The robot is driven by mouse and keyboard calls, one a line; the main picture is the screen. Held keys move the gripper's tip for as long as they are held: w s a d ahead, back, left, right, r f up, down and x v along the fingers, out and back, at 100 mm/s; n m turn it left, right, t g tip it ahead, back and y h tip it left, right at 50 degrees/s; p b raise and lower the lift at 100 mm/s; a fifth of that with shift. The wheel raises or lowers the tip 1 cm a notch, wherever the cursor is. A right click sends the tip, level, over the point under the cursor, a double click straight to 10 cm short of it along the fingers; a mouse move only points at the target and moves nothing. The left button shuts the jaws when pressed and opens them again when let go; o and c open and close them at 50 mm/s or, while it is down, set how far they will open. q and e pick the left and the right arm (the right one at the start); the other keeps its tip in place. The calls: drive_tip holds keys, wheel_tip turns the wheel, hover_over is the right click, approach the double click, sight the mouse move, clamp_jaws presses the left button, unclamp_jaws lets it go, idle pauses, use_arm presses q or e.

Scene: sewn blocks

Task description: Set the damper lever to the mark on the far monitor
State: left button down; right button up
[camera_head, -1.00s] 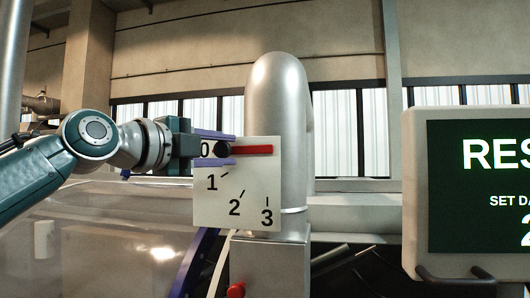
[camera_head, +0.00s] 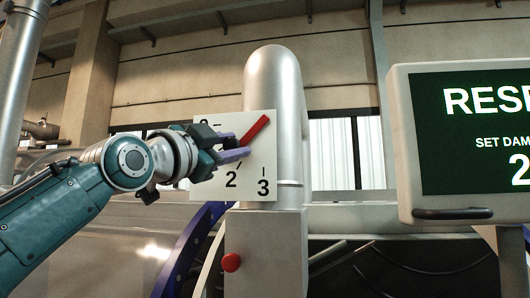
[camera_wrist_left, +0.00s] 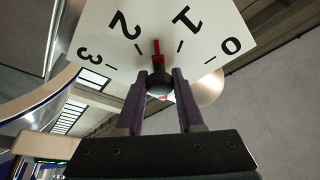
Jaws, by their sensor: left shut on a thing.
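The damper lever is a red bar (camera_head: 257,130) on a white plate (camera_head: 266,160) numbered 0 to 3. It slants down-left from the plate's upper right. My left gripper (camera_head: 240,147) is shut on the lever's black knob, which it hides in the head view. In the left wrist view, the knob (camera_wrist_left: 159,84) sits between the two purple fingers, and the red bar (camera_wrist_left: 157,48) lies between the 1 and 2 ticks. The far monitor (camera_head: 470,130) shows "SET DAM" and a 2, cut off at the right edge. My right gripper is not in view.
A silver rounded column (camera_head: 272,80) stands behind the plate, on a grey box (camera_head: 265,250) with a red button (camera_head: 231,262). A blue curved rim (camera_head: 190,250) runs below my left arm. Open space lies between plate and monitor.

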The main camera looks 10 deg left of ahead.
use_arm(q)
drive_tip(key=shift+d+f+n+t+y, duration=0.25)
drive_tip(key=shift+d+n+y, duration=0.1)
drive_tip(key=shift+n, duration=0.5)
drive_tip(key=shift+d+f+n+t+y, duration=0.25)
drive_tip(key=shift+d+n+y, duration=0.1)
drive_tip(key=shift+n, duration=0.5)
drive_tip(key=c, duration=0.5)
unclamp_jaws()
drive_tip(key=shift+c, duration=0.2)
drive_tip(key=shift+b, duration=0.3)
drive_tip(key=b+v, duration=0.6)
drive_tip(key=v, duration=0.4)
